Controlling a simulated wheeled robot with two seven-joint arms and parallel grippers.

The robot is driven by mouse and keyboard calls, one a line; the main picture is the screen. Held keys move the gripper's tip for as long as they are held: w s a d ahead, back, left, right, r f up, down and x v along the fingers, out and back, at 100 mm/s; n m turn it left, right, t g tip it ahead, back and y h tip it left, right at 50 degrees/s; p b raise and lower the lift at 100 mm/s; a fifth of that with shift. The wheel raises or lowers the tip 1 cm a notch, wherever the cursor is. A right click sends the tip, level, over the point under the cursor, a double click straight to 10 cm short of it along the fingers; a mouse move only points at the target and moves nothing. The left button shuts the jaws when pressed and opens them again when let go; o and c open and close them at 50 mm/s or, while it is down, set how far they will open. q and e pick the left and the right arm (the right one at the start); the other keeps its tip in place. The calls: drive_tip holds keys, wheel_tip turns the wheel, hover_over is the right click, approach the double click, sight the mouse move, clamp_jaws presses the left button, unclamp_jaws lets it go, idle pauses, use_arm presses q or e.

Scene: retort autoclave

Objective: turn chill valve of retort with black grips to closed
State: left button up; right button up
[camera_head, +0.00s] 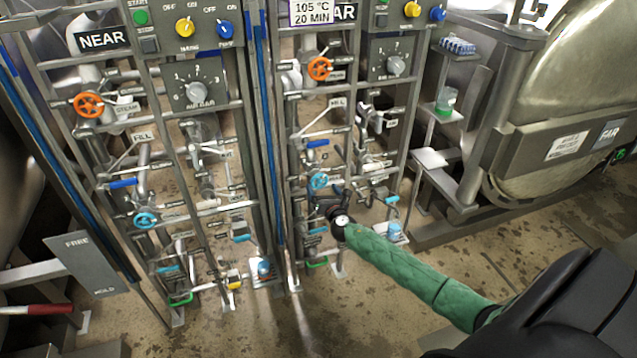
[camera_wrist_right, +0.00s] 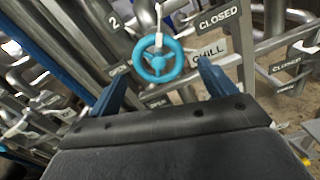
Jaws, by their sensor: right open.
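A light-blue handwheel (camera_head: 319,180) sits low on the right-hand pipe panel, whose sign partly reads "AR". In the right wrist view this handwheel (camera_wrist_right: 157,58) faces me, with a "CHILL" plate (camera_wrist_right: 208,53) and a "CLOSED" plate (camera_wrist_right: 219,17) to its right. My right gripper (camera_wrist_right: 160,80) is open, its two blue fingers apart on either side below the wheel, with nothing between them. In the head view the gripper (camera_head: 327,200) is just below the wheel, partly hidden by my wrist. I see no black grips. My left gripper is not in view.
The left panel with the "NEAR" sign (camera_head: 102,39) has a similar light-blue handwheel (camera_head: 146,218). Orange handwheels (camera_head: 319,69) and pipes stand close around. A big steel retort marked "FAR" (camera_head: 608,134) is at right. A red-gripped bar (camera_head: 45,309) is at lower left.

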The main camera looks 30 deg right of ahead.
sight(320, 184)
drive_tip(key=x, duration=0.3)
drive_tip(key=shift+w+d, duration=0.1)
drive_tip(key=shift+w, duration=0.3)
drive_tip(key=shift+w+d, duration=0.1)
drive_tip(key=shift+w, duration=0.2)
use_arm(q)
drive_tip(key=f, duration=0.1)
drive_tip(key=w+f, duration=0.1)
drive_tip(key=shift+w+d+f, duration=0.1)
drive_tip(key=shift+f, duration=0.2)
